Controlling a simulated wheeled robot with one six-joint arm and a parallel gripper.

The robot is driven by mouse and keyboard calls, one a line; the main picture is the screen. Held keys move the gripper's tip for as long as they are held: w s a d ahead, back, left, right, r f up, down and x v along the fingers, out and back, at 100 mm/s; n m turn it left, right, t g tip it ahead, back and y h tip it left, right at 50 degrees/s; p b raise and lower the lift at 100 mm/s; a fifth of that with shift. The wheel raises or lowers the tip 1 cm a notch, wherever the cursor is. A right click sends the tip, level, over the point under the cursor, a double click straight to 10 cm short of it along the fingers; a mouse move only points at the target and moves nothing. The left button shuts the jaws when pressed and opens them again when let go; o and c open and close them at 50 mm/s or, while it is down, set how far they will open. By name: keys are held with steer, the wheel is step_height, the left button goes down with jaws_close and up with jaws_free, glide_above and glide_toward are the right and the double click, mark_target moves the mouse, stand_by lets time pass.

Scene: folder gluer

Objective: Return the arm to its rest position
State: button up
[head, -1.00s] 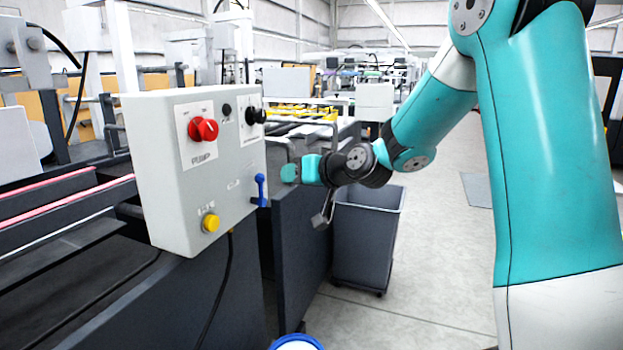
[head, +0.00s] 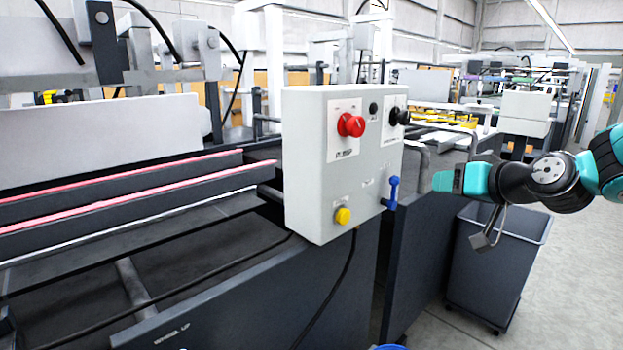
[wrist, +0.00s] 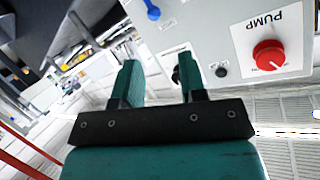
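My gripper (head: 447,181) is teal and stands in the air just right of a grey control box (head: 312,170) in the head view. In the wrist view its two fingers (wrist: 160,75) are apart with nothing between them. My black wrist joints and part of my arm show at the right edge; the rest of my arm is out of frame. The box carries a red PUMP knob (head: 351,125), a black knob (head: 399,117), a yellow button (head: 343,215) and a blue lever (head: 393,192). The red knob (wrist: 268,55) also shows upside down in the wrist view.
A dark wheeled bin (head: 490,270) stands on the floor below my gripper. The machine's dark rails (head: 120,190) run along the left. A black cable (head: 330,290) hangs under the box. Open floor (head: 570,300) lies to the right.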

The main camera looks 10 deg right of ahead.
steer(key=s+a+r+n+g+y+p, duration=0.1)
steer(key=s+a+n+g+p, duration=0.15)
steer(key=s+a, duration=0.35)
steer(key=s+a+r+n+g+y+p, duration=0.1)
steer(key=s+a+r+n+g+p, duration=0.2)
steer(key=a, duration=0.5)
steer(key=s+a+n+g+h+p, duration=0.1)
steer(key=s+g, duration=0.3)
steer(key=s, duration=0.5)
steer(key=s+a+n+g+h+p, duration=0.1)
steer(key=s+a+g+p, duration=0.2)
steer(key=s, duration=0.7)
steer(key=shift+a+r+g, duration=0.25)
steer(key=shift+a+g, duration=0.2)
